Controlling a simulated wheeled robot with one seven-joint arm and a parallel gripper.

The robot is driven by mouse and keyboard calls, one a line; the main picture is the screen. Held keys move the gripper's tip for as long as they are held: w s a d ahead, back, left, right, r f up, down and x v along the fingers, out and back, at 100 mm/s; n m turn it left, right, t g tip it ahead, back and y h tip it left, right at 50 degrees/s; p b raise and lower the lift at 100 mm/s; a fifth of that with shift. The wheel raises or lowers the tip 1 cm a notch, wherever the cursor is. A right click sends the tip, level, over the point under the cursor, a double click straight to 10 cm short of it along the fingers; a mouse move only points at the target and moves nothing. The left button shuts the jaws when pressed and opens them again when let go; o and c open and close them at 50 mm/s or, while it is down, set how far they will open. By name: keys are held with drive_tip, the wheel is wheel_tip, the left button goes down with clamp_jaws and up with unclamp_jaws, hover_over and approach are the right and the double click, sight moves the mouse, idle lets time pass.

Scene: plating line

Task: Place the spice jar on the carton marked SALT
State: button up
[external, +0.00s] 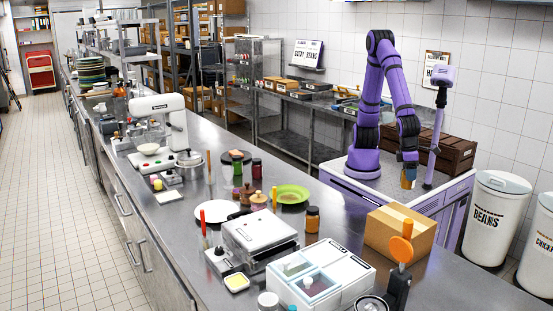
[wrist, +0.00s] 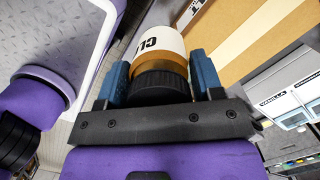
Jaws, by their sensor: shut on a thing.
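My gripper (external: 408,166) is shut on a spice jar (external: 408,179), an amber jar held in the air beside my base. In the wrist view the jar (wrist: 158,50) has a dark ribbed lid near the palm and a white label starting "CL". The blue fingers of my gripper (wrist: 150,82) press on both sides of it. A closed brown cardboard carton (external: 385,234) stands on the steel counter, below and in front of the jar in the external view. The carton (wrist: 245,30) also shows at the upper right of the wrist view.
A green plate (external: 291,194) lies farther back. A dark brown crate (external: 455,158) is behind my arm.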

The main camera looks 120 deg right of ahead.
drive_tip(key=shift+s+d+f, duration=0.1)
drive_tip(key=shift+s+d, duration=0.4)
drive_tip(key=shift+d, duration=0.3)
hover_over(403, 218)
drive_tip(key=f, duration=0.2)
drive_tip(key=shift+f, duration=1.55)
drive_tip(key=shift+f, duration=0.15)
drive_tip(key=o, duration=1.1)
drive_tip(key=shift+c, duration=0.2)
wheel_tip(403, 218, up, 12)
drive_tip(key=w+d, duration=0.1)
drive_tip(key=shift+w, duration=0.2)
drive_tip(key=shift+d+r, duration=0.2)
